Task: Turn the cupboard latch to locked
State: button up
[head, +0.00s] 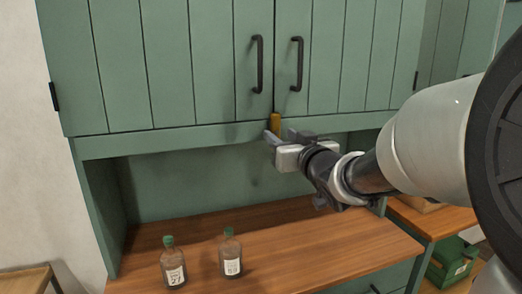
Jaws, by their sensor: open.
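The cupboard (170,70) is green with two closed plank doors and a dark handle on each. The latch (275,122) is a small brass-yellow piece, upright, at the bottom of the seam between the doors. My gripper (272,133) is open, with its fingers at the latch's lower end. I cannot tell whether the fingers touch the latch or stand around it. The gripper hides part of the rail behind it, and perhaps the latch's lowest part.
Two bottles with green caps, a left one (173,264) and a right one (231,254), stand on the wooden counter (300,248) below. A green box (452,262) is at the lower right. The rest of the visible counter is clear.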

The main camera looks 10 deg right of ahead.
jog(key=s+d+b, duration=0.1)
jog(key=s+d, duration=0.2)
jog(key=s, duration=1.2)
jog(key=s+d+f+m+g+h, duration=0.3)
jog(key=d+f+g+h, duration=0.15)
jog(key=f, duration=0.25)
jog(key=s+a+f+n+g, duration=0.1)
jog(key=s+a+f+g, duration=0.3)
jog(key=s, duration=0.2)
jog(key=s+a+f+g, duration=0.3)
jog(key=s+a+f, duration=0.15)
jog(key=s, duration=0.25)
notch_tip(320, 180, up, 14)
jog(key=y+p, duration=0.1)
jog(key=p, duration=1.3)
jog(key=shift+s+d, duration=0.2)
jog(key=shift+d, duration=0.05)
